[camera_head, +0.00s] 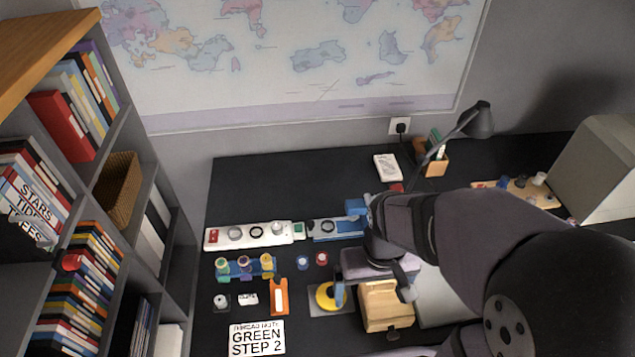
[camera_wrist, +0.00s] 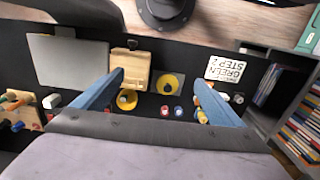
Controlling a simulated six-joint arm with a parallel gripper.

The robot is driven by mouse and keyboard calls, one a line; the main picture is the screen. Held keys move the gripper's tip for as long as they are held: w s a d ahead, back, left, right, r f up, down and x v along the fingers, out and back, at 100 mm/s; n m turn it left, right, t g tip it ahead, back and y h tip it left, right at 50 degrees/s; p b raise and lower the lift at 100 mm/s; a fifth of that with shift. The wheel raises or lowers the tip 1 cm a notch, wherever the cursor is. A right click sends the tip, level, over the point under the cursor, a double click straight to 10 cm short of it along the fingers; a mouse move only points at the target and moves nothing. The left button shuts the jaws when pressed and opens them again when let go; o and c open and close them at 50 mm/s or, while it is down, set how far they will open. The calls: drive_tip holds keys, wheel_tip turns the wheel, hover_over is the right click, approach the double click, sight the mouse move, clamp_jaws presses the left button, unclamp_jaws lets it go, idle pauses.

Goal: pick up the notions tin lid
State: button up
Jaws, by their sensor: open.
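A second yellow round piece (camera_wrist: 168,83) with a grey centre sits on a grey mat. I cannot tell for sure which is the lid. In the head view only the yellow piece on the mat (camera_head: 325,296) shows, partly covered by a blue finger; my arm hides the other. My gripper (camera_wrist: 160,93) is open and empty, its two blue fingers wide apart above the desk.
The wooden box (camera_head: 384,308) stands right of the mat. A rack of spools (camera_head: 245,268), an orange holder (camera_head: 279,296) and a sign card (camera_head: 257,338) are to the left. A long white tray (camera_head: 248,236) lies behind. The back left desk is clear.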

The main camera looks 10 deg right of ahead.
drive_tip(key=shift+f, duration=0.1)
drive_tip(key=n+b, duration=0.3)
drive_tip(key=b, duration=0.6)
hover_over(332, 293)
drive_tip(key=f, duration=2)
drive_tip(key=shift+s+d, duration=0.15)
drive_tip(key=shift+d, duration=0.25)
drive_tip(key=shift+f+p, duration=0.35)
drive_tip(key=shift+f, duration=0.5)
drive_tip(key=shift+w+a+f+p, duration=0.1)
drive_tip(key=shift+f+p, duration=0.2)
drive_tip(key=shift+f, duration=0.45)
drive_tip(key=shift+w+a+f+p, duration=0.15)
drive_tip(key=shift+f+p, duration=0.1)
drive_tip(key=shift+f, duration=0.45)
drive_tip(key=shift+w+a+f+p, duration=0.1)
drive_tip(key=shift+f+p, duration=0.2)
drive_tip(key=shift+f, duration=1)
drive_tip(key=c, duration=1.1)
